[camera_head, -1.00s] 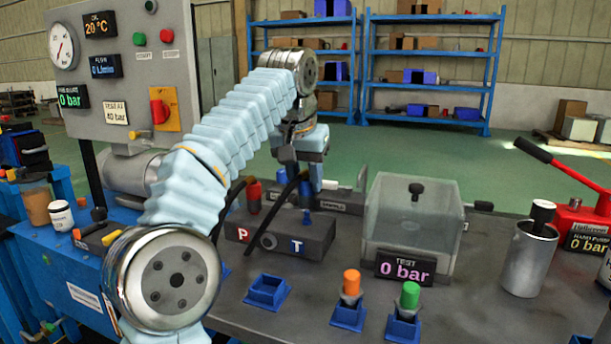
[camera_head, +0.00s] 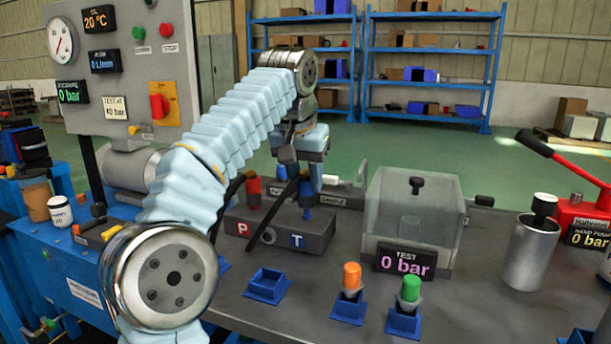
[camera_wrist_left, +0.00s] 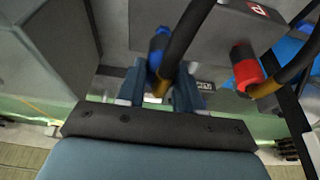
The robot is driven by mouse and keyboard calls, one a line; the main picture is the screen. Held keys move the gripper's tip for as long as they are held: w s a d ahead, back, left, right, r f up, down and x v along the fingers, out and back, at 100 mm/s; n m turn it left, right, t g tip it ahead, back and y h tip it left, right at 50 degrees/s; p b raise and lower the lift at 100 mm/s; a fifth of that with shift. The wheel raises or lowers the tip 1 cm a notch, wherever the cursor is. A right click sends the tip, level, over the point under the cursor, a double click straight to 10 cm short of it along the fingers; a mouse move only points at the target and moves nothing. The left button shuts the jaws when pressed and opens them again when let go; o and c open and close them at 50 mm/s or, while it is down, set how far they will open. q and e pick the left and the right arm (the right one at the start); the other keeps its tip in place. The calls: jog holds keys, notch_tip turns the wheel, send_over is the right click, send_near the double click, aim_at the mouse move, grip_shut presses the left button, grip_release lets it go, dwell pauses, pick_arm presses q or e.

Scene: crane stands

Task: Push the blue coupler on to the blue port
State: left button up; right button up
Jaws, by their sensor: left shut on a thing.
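My left gripper (camera_head: 306,182) is above the rear right part of the grey port block (camera_head: 265,232) marked P and T. In the left wrist view its two fingers (camera_wrist_left: 160,90) are shut on the blue coupler (camera_wrist_left: 158,48), which has a brass end and a black hose. The coupler also shows in the head view (camera_head: 306,197), low over the block's T side. The blue port is hidden under it, so I cannot tell whether they touch or are joined. The red coupler (camera_head: 253,190) stands upright on the P side. My right gripper is not in view.
A clear box (camera_head: 415,215) with a test display stands right of the block. Orange (camera_head: 351,276) and green (camera_head: 411,289) caps sit in blue holders in front, beside an empty holder (camera_head: 267,284).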

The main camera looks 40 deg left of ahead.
aim_at(303, 170)
pick_arm(q)
jog(key=shift+f+b, duration=0.5)
jog(key=shift+f, duration=0.25)
jog(key=o, duration=1.2)
jog(key=p+v, duration=0.4)
jog(key=v, duration=0.1)
